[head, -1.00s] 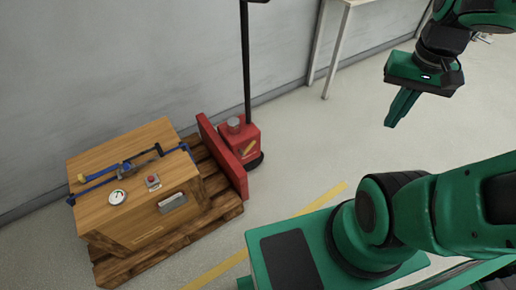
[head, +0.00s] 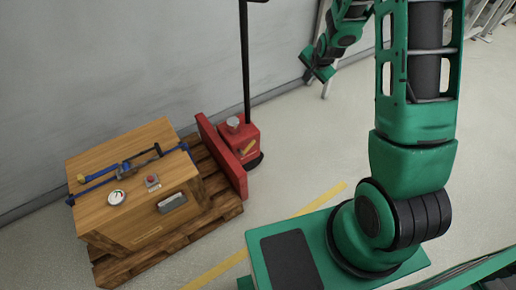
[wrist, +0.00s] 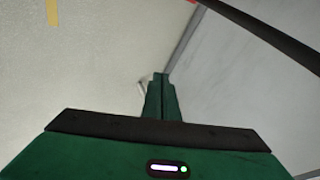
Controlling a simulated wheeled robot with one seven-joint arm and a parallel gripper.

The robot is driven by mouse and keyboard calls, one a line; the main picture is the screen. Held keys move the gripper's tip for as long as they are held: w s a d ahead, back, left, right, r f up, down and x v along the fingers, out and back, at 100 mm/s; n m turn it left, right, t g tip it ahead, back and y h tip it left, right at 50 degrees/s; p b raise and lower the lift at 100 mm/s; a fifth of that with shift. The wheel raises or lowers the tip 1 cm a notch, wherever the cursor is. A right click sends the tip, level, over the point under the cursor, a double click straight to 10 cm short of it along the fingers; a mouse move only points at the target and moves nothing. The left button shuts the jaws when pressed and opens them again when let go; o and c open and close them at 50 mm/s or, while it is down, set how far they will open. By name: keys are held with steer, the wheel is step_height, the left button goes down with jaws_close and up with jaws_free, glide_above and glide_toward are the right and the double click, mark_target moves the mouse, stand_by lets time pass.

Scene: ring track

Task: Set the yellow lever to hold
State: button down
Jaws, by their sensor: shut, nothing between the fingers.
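A small yellow lever (head: 248,148) sits on the red body of the pallet truck (head: 232,135), at the foot of its black pole, in the head view. It is small there and any markings on it are too small to read. My gripper (head: 306,58) is up and to the right of the lever in the head view, in front of the wall and apart from the truck. In the wrist view its two green fingers (wrist: 161,78) are together with nothing between them. The lever is not seen in the wrist view.
The truck's black pole (head: 245,65) rises near my gripper; a dark pole crosses the wrist view (wrist: 265,38).

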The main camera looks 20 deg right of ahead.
steer(key=w+a+f+m+t+y, duration=0.1)
steer(key=w+a+f+m+t, duration=0.3)
steer(key=f, duration=0.8)
steer(key=w+a+f+m+y, duration=0.1)
steer(key=w+a+f, duration=0.45)
steer(key=f, duration=0.65)
steer(key=s+a+f+m+t, duration=0.2)
steer(key=s+f+m, duration=0.2)
steer(key=s+f, duration=0.3)
steer(key=s+a+f+m+t, duration=0.2)
steer(key=s+f+m, duration=0.3)
steer(key=f, duration=0.8)
steer(key=shift+s+a+f, duration=0.2)
steer(key=shift+s+a, duration=0.6)
steer(key=shift+s, duration=0.35)
steer(key=shift+w, duration=0.1)
steer(key=w+a, duration=0.3)
steer(key=w, duration=0.5)
steer(key=shift+w+a+r, duration=0.2)
steer(key=shift+w+r, duration=0.05)
steer(key=shift+w, duration=0.1)
